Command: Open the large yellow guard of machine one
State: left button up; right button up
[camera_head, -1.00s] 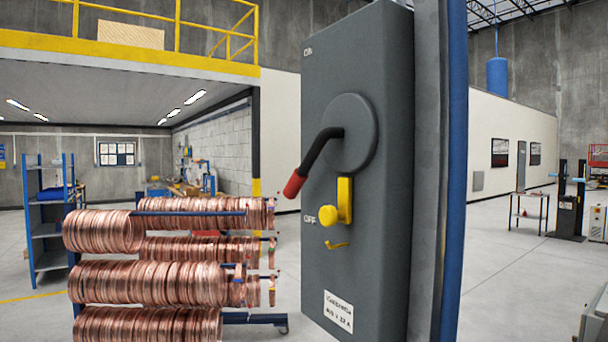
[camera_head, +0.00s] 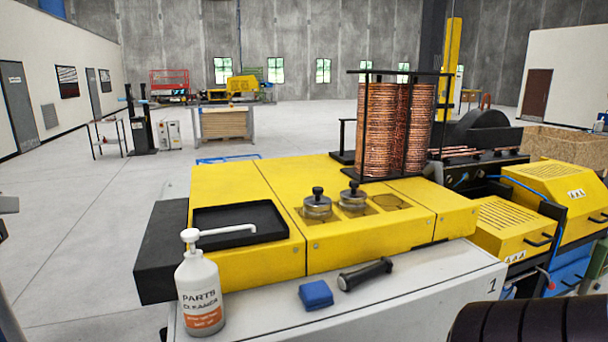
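A machine with a yellow top (camera_head: 340,225) stands in front of me, and its white front panel (camera_head: 420,305) carries the number 1. At the right are two yellow vented guards with dark handles and warning labels. The larger guard (camera_head: 560,182) is farther back and looks shut. The smaller guard (camera_head: 512,222) is nearer, to its left, and also looks shut. Neither of my grippers is in view. Grey parts at the left edge are cut off, and I cannot tell what they are.
A black ribbed object (camera_head: 530,320) fills the bottom right corner.

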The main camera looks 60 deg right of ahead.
aim_at(580, 190)
jog(key=z, duration=3.45)
jog(key=i+l+u, duration=0.25)
jog(key=i+l, duration=0.25)
jog(key=i, duration=0.15)
jog(key=i+l+u, duration=0.25)
jog(key=i+l, duration=0.35)
jog(key=i+l+u, duration=0.25)
jog(key=i+l, duration=0.3)
jog(key=l, duration=0.25)
